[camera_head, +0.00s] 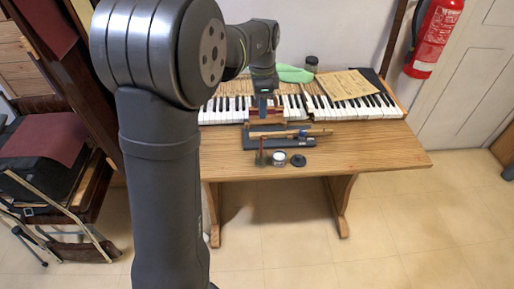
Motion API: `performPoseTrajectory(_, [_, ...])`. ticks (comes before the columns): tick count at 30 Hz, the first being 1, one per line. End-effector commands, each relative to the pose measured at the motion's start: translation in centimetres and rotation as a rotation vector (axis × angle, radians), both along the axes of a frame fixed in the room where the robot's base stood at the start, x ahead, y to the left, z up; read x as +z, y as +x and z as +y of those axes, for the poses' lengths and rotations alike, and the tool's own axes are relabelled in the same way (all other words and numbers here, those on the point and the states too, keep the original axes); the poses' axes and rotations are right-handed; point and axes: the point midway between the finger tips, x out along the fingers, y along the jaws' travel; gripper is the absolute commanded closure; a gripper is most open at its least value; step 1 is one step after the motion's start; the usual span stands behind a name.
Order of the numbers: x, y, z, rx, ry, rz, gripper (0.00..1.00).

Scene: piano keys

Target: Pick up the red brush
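My gripper (264,98) points down over the middle of the keyboard on the wooden table. Its fingers are too small and dark to tell whether they are open or shut. A reddish-brown block-like thing (266,119) lies right below it; I cannot tell whether they touch. A small thin red upright thing (262,146), possibly the red brush, shows near the front edge of the table, in front of and below my gripper. It is too small to be sure what it is.
Piano keys (228,109) run across the table (370,146). A dark tray (279,143) with a long wooden stick (305,133), a small open jar (279,158) and a dark round lid (298,160) are near the front. A green cloth (293,74) and papers (343,85) lie behind. The table's right side is clear.

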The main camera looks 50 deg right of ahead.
Motion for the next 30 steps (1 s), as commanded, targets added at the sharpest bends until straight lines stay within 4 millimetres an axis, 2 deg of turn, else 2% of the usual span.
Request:
performPoseTrajectory(5, [0.2,-0.04,0.08,0.25,0.0,0.0,0.63])
performPoseTrajectory(15, [0.68,-0.14,0.28,0.95,0.0,0.0,0.63])
performPoseTrajectory(21, [0.92,-0.19,0.37,1.309,0.0,0.0,0.63])
performPoseTrajectory(25, [1.01,-0.21,0.41,1.453,0.0,0.0,0.63])
performPoseTrajectory(30, [0.5,-0.23,0.44,1.524,0.002,0.0,0.63])
